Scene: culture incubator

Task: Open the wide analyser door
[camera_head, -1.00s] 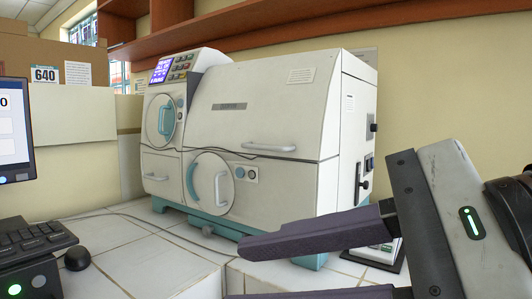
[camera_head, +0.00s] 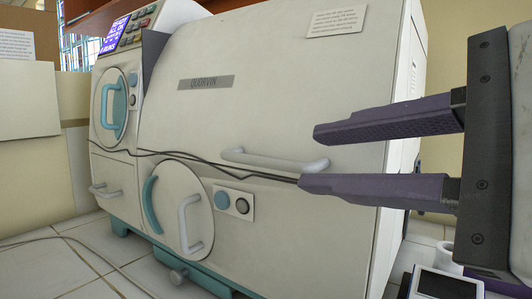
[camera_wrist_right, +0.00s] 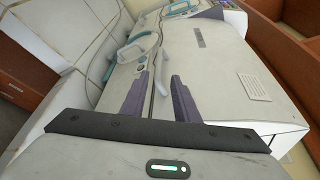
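The analyser is a large off-white machine with a wide front door (camera_head: 260,100), which is shut. A pale horizontal bar handle (camera_head: 262,160) sits at the door's lower edge. My right gripper (camera_head: 308,157) comes in from the right, open, with one purple finger above the other. Its fingertips overlap the handle's right end in the head view; I cannot tell whether they touch it. In the right wrist view the two spread fingers (camera_wrist_right: 159,77) point at the analyser front, with the wide door (camera_wrist_right: 215,75) to their right. My left gripper is not in view.
A dark cable (camera_head: 190,158) runs across the front just under the handle. Below is a round port with a pale handle (camera_head: 188,222); a smaller round door with a teal handle (camera_head: 110,105) is at left. A small device (camera_head: 440,283) lies at lower right.

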